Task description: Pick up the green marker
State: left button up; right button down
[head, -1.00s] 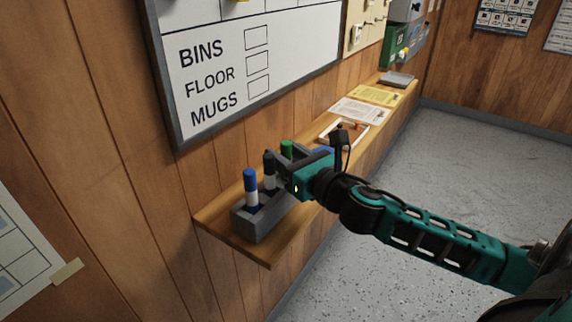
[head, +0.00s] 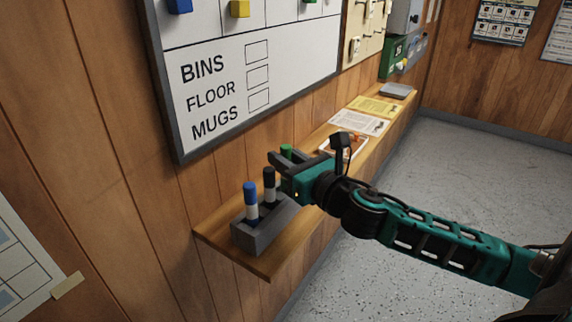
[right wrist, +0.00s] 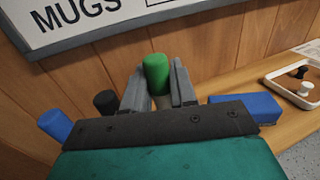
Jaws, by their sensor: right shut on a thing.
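The green marker (head: 286,150) is upright, and its green cap also shows in the right wrist view (right wrist: 156,72). My right gripper (head: 277,163) is shut on it, with one finger on each side of the marker below the cap top. The marker's lower part is hidden behind the gripper, so I cannot tell whether it is clear of the grey holder (head: 257,238). A blue marker (head: 250,195) and a black marker (head: 269,180) stand in the holder to the left. My left gripper is not in view.
The holder stands on a narrow wooden shelf (head: 228,246) along the panelled wall. A whiteboard (head: 290,85) hangs close above. A blue block (right wrist: 245,108) lies right of the gripper. Farther along are a tray (right wrist: 283,82), papers (head: 358,122) and a grey item (head: 396,90).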

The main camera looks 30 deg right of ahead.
pick_arm(q)
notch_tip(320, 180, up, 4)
jog(key=p, duration=0.3)
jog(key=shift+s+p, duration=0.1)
jog(key=shift+p, duration=0.2)
pick_arm(e)
notch_tip(320, 180, up, 18)
